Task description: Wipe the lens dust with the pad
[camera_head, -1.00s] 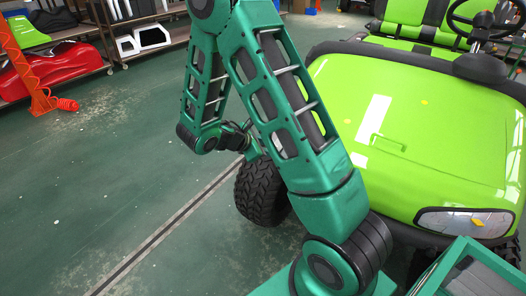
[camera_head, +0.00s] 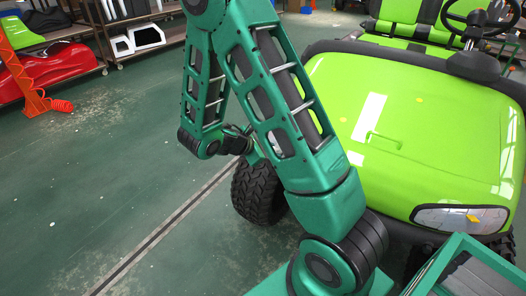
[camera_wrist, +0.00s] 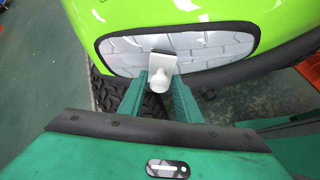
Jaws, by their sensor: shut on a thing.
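My gripper (camera_wrist: 160,85) has its two green fingers shut on the pad's white handle (camera_wrist: 161,68). A dark strip of the pad shows at the handle's far end, in front of the headlight lens (camera_wrist: 215,47) in the wrist view. I cannot tell whether the pad touches the lens. The lens is grey-white with a black rim, and I cannot make out dust on it. In the head view my arm hides this lens, and my gripper is mostly hidden near the front wheel. The cart's other headlight (camera_head: 445,217) shows at right with an orange patch on it.
The green cart hood (camera_head: 410,130) fills the right. A black tyre (camera_head: 258,190) stands beside my arm. A green-framed box or stand (camera_head: 452,262) is at lower right. Shelves with a red body part (camera_head: 45,75) are at far left.

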